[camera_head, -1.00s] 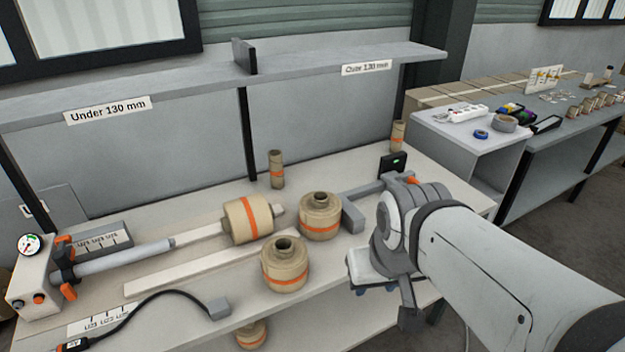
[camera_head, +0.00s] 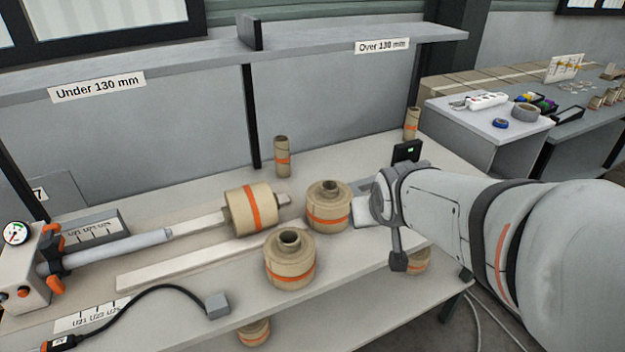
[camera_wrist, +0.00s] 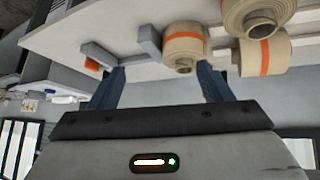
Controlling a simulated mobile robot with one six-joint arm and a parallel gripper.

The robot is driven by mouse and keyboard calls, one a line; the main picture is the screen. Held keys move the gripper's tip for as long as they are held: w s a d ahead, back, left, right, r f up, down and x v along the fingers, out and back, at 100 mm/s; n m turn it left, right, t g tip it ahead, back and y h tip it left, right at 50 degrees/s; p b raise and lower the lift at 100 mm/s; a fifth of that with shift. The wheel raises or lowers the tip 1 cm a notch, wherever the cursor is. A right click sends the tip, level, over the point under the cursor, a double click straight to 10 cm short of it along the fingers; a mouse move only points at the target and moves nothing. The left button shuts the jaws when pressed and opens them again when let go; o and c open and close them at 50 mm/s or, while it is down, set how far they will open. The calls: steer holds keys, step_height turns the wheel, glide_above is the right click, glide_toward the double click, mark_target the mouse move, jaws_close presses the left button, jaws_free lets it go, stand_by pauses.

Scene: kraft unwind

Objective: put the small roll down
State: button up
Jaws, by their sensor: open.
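Three banded kraft rolls are on the bench; I cannot tell which is the small roll. One (camera_head: 328,216) stands upright just left of my wrist, and another (camera_head: 289,270) stands upright nearer the front edge. The third (camera_head: 250,212) lies on its side on the shaft. In the wrist view my gripper (camera_wrist: 160,78) is open, its dark fingers apart and nothing held. A roll (camera_wrist: 184,45) shows beyond the gap between the fingertips, apart from them. In the head view my wrist hides most of the gripper.
Narrow upright rolls (camera_head: 282,159) (camera_head: 411,124) stand at the back. The upper shelf (camera_head: 200,64) has labels "Under 130 mm" and "Over 130 mm". A black cable (camera_head: 165,292) crosses the front left. More rolls (camera_head: 253,332) sit on the lower shelf. Bare bench shows around the rolls.

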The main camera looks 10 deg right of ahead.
steer(key=w+d+f+t+b, duration=0.2)
steer(key=w+f+t+b, duration=0.15)
steer(key=w+f, duration=0.35)
steer(key=n+t+y+b, duration=0.4)
steer(key=t+y+b, duration=0.25)
steer(key=b, duration=0.25)
glide_toward(334, 192)
steer(key=w, duration=0.3)
steer(key=x, duration=0.5)
steer(key=a+x, duration=0.1)
steer(key=x, duration=0.2)
steer(key=shift+s+p, duration=0.1)
steer(key=shift+p, duration=0.2)
jaws_close()
steer(key=shift+r, duration=0.1)
